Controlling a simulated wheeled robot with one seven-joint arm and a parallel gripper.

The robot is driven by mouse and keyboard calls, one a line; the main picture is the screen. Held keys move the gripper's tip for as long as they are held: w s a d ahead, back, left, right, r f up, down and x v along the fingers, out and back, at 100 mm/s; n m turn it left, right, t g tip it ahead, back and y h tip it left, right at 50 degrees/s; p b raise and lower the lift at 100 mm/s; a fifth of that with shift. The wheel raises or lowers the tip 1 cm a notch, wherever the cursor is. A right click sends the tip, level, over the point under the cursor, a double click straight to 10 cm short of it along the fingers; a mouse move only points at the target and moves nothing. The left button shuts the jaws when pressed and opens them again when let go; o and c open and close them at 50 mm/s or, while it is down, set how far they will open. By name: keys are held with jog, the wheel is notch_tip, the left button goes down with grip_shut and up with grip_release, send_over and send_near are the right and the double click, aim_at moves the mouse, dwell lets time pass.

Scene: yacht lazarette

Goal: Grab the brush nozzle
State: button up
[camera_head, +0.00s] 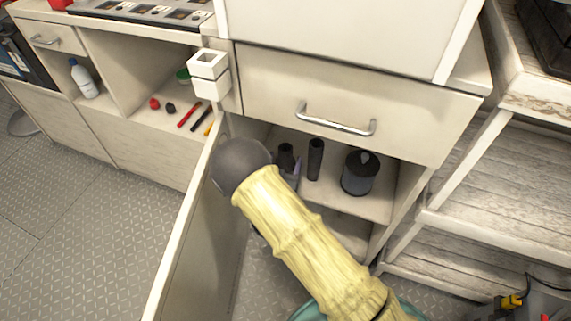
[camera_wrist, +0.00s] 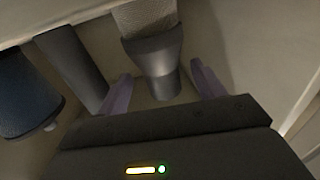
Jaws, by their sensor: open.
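The brush nozzle is a dark flared piece with a grey, bristle-like end. In the wrist view the brush nozzle (camera_wrist: 155,58) lies between the two purple fingers of my gripper (camera_wrist: 160,72). The fingers are apart, with a visible gap on each side of it. In the head view the brush nozzle (camera_head: 286,154) stands on the cabinet shelf, its lower part hidden by my arm. My gripper (camera_head: 293,172) is mostly hidden there behind my wrist; a bit of purple finger shows by the nozzle.
A dark tube (camera_head: 316,158) stands close beside the nozzle, and a blue-grey canister (camera_head: 360,174) is farther right on the shelf (camera_head: 378,207). A closed drawer (camera_head: 350,105) is above. The open cabinet door (camera_head: 190,225) stands left of my arm. Wooden shelving (camera_head: 500,185) is at right.

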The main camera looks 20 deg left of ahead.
aim_at(284, 161)
jog(key=shift+w+a+f, duration=0.1)
jog(key=shift+w+a, duration=0.05)
jog(key=shift+w, duration=0.6)
jog(key=shift+w+a+f, duration=0.1)
jog(key=shift+w, duration=0.65)
jog(key=c, duration=1.1)
jog(key=shift+o, duration=0.2)
jog(key=shift+r, duration=0.1)
notch_tip(284, 161, up, 10)
jog(key=p, duration=0.4)
